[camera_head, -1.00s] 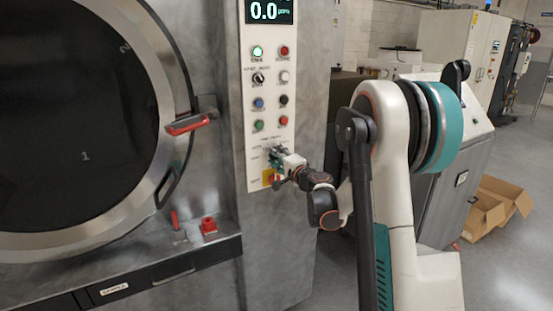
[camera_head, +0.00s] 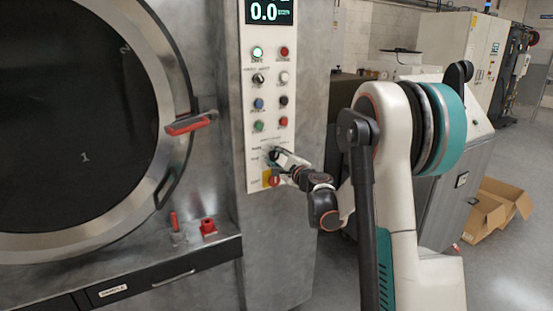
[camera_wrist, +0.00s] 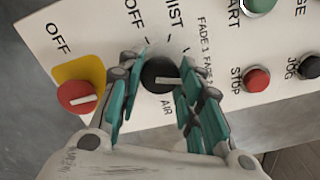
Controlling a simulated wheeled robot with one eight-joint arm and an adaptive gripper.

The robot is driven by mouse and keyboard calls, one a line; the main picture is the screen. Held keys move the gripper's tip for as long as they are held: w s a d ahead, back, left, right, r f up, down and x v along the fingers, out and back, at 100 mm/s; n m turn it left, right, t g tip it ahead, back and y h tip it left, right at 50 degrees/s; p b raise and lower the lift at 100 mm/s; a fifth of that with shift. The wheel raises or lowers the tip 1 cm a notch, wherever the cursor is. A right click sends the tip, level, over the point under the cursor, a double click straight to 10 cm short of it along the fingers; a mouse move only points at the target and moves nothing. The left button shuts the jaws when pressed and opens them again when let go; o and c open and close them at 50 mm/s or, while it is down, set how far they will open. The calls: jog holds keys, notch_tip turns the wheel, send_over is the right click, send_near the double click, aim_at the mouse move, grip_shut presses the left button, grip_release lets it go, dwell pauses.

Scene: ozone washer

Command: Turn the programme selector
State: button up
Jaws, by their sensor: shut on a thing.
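The programme selector (camera_wrist: 158,77) is a black round knob with a white pointer on the light control panel (camera_wrist: 60,30). In the wrist view, the labels OFF, MIST, FADE and AIR stand around it. Its pointer lies towards the right finger, and the finger hides what mark it meets. My gripper (camera_wrist: 157,80) is shut on the selector, with one teal finger on each side of it. In the head view my gripper (camera_head: 275,157) is at the lower part of the panel, tilted, and covers most of the selector.
A red rotary switch (camera_wrist: 78,97) on a yellow plate is close to my left finger. A red STOP button (camera_wrist: 257,78) and a black JOG button (camera_wrist: 310,67) lie to the right. The washer's round door (camera_head: 80,110) has a red handle (camera_head: 190,123).

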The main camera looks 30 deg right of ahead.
dwell(0.4)
jog(key=o, duration=1.1)
jog(key=s, duration=1.2)
jog(key=shift+d, duration=0.25)
